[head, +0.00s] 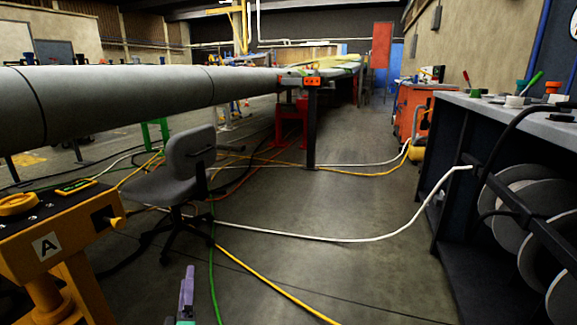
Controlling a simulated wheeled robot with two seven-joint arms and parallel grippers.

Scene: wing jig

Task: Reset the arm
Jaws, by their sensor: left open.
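My left gripper (187,292) shows at the bottom edge, left of the middle. Only a purple finger and a bit of teal and dark housing are in the picture. It is open and I see nothing held in it. It points up the picture over the concrete floor, apart from the chair and the cables. The rest of my left arm is out of the picture. My right arm and gripper are not in view.
A yellow stand (58,222) marked A is at the left. A bench (510,115) with reels lines the right. Cables (330,239) cross the otherwise open floor. An orange cart (412,108) stands farther back.

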